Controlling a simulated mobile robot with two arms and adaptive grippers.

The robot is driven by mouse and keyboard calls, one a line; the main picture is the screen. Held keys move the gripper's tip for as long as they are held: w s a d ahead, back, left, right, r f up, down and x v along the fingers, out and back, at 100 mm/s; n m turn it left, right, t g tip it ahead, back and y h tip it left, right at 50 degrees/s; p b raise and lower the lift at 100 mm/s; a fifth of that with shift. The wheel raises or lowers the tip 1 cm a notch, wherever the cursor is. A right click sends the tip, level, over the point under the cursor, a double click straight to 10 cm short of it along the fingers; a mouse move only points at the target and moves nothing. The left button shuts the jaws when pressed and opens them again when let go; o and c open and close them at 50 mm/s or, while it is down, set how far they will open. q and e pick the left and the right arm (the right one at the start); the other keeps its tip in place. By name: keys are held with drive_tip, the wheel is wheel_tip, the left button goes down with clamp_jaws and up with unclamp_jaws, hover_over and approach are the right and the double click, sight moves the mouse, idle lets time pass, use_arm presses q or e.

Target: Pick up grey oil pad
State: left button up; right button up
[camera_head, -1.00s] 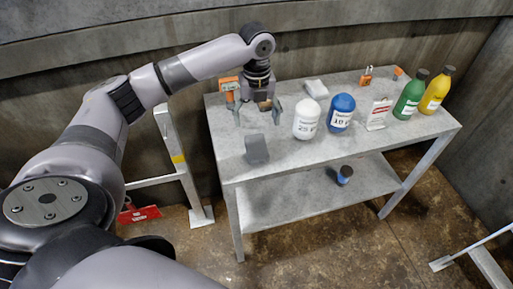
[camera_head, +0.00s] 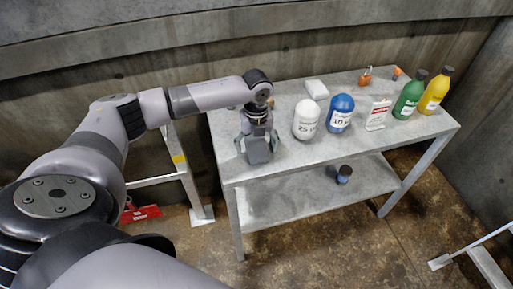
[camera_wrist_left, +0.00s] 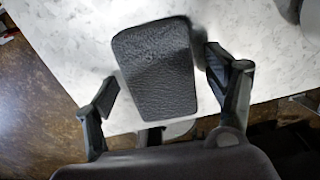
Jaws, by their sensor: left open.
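The grey oil pad (camera_head: 257,150) is a small dark grey block with a rough face and rounded corners, near the left front of the table. My left gripper (camera_head: 256,146) points down over it, with the jaws open. In the left wrist view the pad (camera_wrist_left: 158,68) lies between the two spread fingers of the gripper (camera_wrist_left: 165,90). My arm hides part of the pad in the head view. My right gripper is not in view.
The grey table (camera_head: 300,158) also holds a white container (camera_head: 306,120), a blue container (camera_head: 340,113), a white block (camera_head: 316,89), a small sign (camera_head: 377,114), a padlock (camera_head: 365,76), a green bottle (camera_head: 408,97) and a yellow bottle (camera_head: 434,92). A dark blue can (camera_head: 344,174) stands on the lower shelf.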

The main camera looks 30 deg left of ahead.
sight(257, 145)
use_arm(q)
drive_tip(key=shift+c, duration=0.2)
drive_tip(key=c, duration=1.2)
drive_tip(key=shift+r, duration=0.2)
wheel_tip(257, 145, up, 20)
drive_tip(key=shift+f, duration=0.15)
